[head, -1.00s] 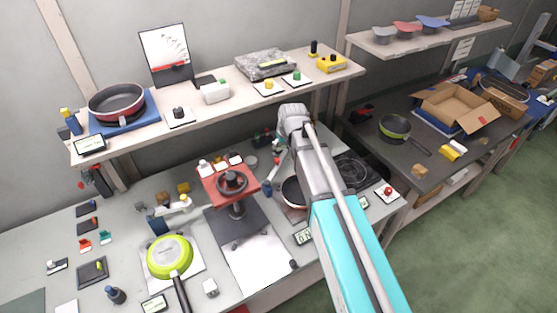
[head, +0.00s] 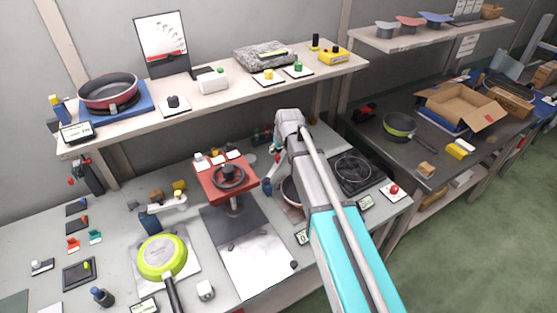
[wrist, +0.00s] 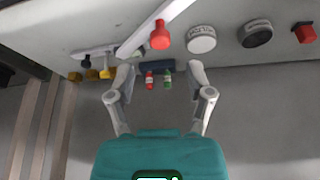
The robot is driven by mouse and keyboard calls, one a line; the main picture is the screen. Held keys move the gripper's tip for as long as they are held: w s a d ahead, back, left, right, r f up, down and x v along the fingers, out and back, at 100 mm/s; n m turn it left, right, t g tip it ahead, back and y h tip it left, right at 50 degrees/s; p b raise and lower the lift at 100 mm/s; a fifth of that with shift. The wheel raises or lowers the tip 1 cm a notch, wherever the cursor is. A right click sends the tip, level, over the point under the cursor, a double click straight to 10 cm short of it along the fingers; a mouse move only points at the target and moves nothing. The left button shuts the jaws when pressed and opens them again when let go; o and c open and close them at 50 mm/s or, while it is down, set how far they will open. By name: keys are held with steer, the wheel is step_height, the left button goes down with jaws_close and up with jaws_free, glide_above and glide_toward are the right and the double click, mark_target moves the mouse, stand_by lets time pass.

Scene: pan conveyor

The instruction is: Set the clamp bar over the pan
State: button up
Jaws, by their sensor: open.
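My gripper (wrist: 155,85) is open and empty in the wrist view, fingers spread. Behind the gap, small red (wrist: 149,79) and green (wrist: 167,78) items stand by a dark block. A dark pan (head: 290,190) shows partly behind my arm in the head view. A lime-green pan (head: 162,256) lies bottom up on a pale mat at the left. Which pan belongs with the bar is unclear.
A red press-like stand (head: 226,178) with a round top rises left of my arm. A black hob plate (head: 352,172) and a red button (head: 394,189) lie to its right. A long shelf (head: 215,92) overhangs the bench's back. Small parts crowd the left.

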mark_target(277, 156)
steer(key=shift+b+x, duration=2.05)
steer(key=shift+x, duration=0.5)
